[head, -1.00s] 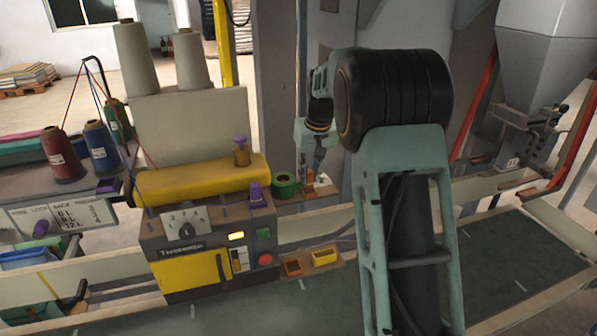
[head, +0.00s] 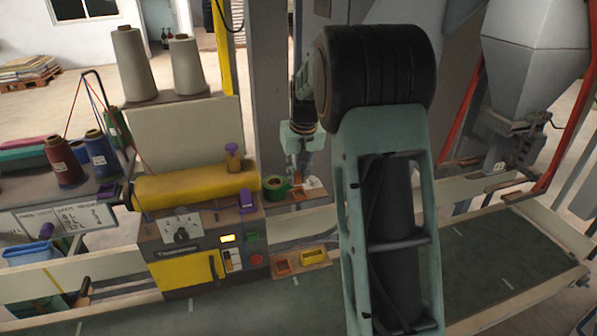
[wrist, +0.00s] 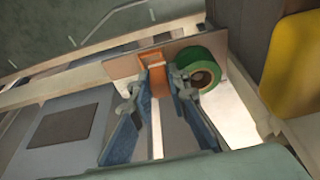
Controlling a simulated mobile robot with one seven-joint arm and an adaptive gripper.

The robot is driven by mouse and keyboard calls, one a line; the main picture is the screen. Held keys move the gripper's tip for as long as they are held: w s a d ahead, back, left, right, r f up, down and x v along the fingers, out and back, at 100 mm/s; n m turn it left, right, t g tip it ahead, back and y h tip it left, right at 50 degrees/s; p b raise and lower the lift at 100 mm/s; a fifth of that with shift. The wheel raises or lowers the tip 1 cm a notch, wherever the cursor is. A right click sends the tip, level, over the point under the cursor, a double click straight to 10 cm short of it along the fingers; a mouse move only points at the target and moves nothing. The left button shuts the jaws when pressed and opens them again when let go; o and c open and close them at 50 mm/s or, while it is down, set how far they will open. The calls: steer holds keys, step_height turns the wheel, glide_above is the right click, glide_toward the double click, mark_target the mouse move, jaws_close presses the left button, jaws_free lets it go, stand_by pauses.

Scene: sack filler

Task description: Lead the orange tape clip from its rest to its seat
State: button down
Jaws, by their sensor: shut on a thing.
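The orange tape clip (wrist: 157,78) stands at a tan board beside the green tape roll (wrist: 196,72). My gripper (wrist: 154,88) has one finger on each side of the clip and is shut on it. In the head view my gripper (head: 302,176) reaches down to the orange clip (head: 297,191), right of the green roll (head: 275,187). The fingers and arm hide part of the clip there. I cannot tell which spot is the clip's seat.
The sewing machine (head: 180,232) with a yellow cover stands left of my gripper. A small board in front carries an orange box (head: 282,268) and a yellow box (head: 313,257). A dark green belt (head: 500,245) runs along the front. A grey hopper (head: 530,70) hangs at right.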

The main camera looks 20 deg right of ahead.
steer(key=shift+s+a+f+b, duration=1.4)
steer(key=shift+s+f+b, duration=0.3)
steer(key=shift+s+b, duration=0.5)
steer(key=shift+s+a+f+b, duration=1.35)
steer(key=shift+s+f+b, duration=0.45)
steer(key=shift+s, duration=0.7)
steer(key=shift+s+a+f+b, duration=1.4)
steer(key=shift+s+f+b, duration=0.2)
steer(key=shift+s+b, duration=0.65)
steer(key=shift+f+b, duration=1.75)
steer(key=shift+f, duration=0.75)
steer(key=c, duration=1.8)
jaws_free()
steer(key=shift+s, duration=0.1)
steer(key=shift+o, duration=0.2)
